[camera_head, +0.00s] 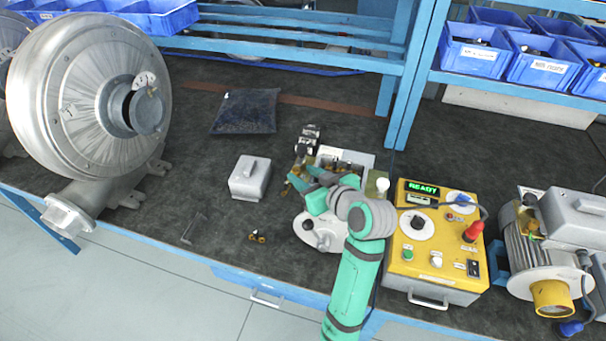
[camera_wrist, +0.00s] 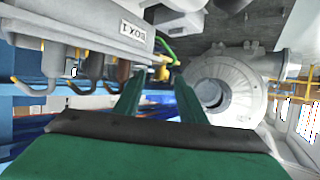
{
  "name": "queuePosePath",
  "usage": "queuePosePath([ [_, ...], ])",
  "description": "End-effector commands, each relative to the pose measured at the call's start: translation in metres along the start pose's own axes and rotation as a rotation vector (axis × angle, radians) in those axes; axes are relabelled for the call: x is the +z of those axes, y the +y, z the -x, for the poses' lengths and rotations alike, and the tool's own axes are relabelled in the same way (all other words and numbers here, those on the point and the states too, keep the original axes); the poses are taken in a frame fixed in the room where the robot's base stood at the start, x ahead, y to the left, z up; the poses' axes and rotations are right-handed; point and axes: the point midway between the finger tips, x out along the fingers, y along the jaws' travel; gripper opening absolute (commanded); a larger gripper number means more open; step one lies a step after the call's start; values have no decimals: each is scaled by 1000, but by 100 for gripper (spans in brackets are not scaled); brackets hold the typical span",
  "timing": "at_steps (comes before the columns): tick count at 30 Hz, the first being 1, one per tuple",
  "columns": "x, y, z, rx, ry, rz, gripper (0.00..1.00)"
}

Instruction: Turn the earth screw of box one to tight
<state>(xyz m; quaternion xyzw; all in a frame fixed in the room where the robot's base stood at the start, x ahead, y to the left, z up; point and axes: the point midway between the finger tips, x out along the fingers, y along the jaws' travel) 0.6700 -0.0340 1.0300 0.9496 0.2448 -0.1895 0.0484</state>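Box one is the open grey terminal box (camera_head: 363,158) on the motor in the middle of the bench; brass-coloured parts show inside it. In the wrist view its wall (camera_wrist: 105,35) bears the label "BOX 1". Yellow and brass-coloured parts (camera_wrist: 164,62) show beside that wall, beyond my fingers; I cannot tell clearly which is the earth screw, nor how tight it is. My gripper (camera_head: 307,180) is at the left side of the box. In the wrist view my gripper (camera_wrist: 157,92) has its two green fingers apart, with nothing seen between them.
A grey lid (camera_head: 250,177) and small brass pieces (camera_head: 258,237) lie left of the motor. A yellow tester (camera_head: 440,245) reading READY stands close on the right. A large blower (camera_head: 85,95) is at the left, another motor (camera_head: 545,250) at the far right.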

Motion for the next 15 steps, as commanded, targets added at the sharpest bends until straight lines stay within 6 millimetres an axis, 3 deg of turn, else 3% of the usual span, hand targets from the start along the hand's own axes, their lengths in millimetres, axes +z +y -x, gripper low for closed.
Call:
queuePosePath([
  [12,-1,-3,-9,-4,1,3,37],
  [15,0,-2,-8,-2,1,2,13],
])
